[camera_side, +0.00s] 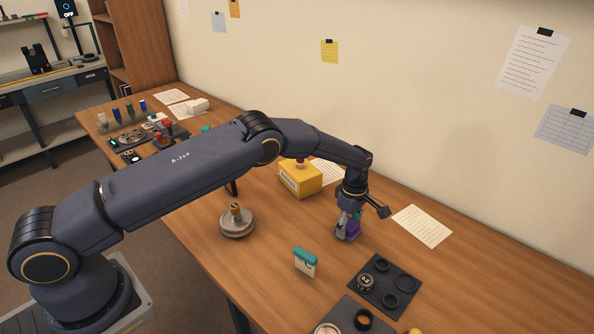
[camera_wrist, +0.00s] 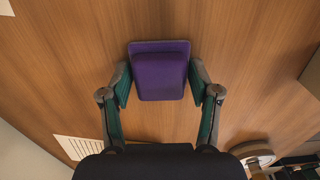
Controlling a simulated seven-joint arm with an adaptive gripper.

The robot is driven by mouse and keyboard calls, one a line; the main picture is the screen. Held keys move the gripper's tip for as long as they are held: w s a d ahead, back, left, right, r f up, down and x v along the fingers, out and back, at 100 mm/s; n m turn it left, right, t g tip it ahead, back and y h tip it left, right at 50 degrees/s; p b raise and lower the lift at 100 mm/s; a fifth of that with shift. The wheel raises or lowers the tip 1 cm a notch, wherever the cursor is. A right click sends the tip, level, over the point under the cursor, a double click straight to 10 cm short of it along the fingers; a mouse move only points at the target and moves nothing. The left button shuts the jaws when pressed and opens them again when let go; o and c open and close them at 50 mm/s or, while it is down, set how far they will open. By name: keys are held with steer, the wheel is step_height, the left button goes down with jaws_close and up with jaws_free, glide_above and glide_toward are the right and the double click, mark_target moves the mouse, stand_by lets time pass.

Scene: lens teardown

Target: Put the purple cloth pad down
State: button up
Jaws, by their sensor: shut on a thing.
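The purple cloth pad (camera_wrist: 160,72) is between my gripper's two fingers in the wrist view, near the top middle. In the side view the pad (camera_side: 347,231) shows low under my gripper (camera_side: 347,222), at or just above the wooden table; I cannot tell whether it touches the wood. My gripper (camera_wrist: 160,85) is shut on the pad, with one green-padded finger against each side. The fingers partly hide the pad in the side view.
A yellow box (camera_side: 301,180) stands behind to the left. A round metal piece (camera_side: 237,222), a teal-topped white block (camera_side: 305,262) and a black tray (camera_side: 384,300) with rings stand nearer. A paper sheet (camera_side: 422,226) lies right of my gripper. Bare wood surrounds the pad.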

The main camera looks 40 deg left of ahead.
steer(key=o, duration=1.1)
steer(key=shift+c, duration=0.2)
step_height(320, 180, up, 12)
step_height(320, 180, up, 15)
steer(key=m+t, duration=0.1)
steer(key=m, duration=0.3)
glide_above(349, 223)
steer(key=s+a, duration=0.5)
steer(key=s, duration=0.1)
steer(key=s+a+r+m+t, duration=0.1)
steer(key=s+a+r+m, duration=0.1)
steer(key=s+r+m, duration=0.3)
steer(key=s+a+r+m+t, duration=0.1)
steer(key=s+a+r, duration=0.1)
steer(key=s+r, duration=0.35)
steer(key=s+a+f+m+t, duration=0.1)
steer(key=s+m, duration=0.3)
steer(key=s, duration=0.6)
steer(key=s+a+f+m+t, duration=0.1)
steer(key=s+m, duration=0.3)
steer(key=s, duration=0.6)
steer(key=shift+a+f+t, duration=0.3)
steer(key=shift+a+f, duration=0.15)
steer(key=shift+f, duration=0.45)
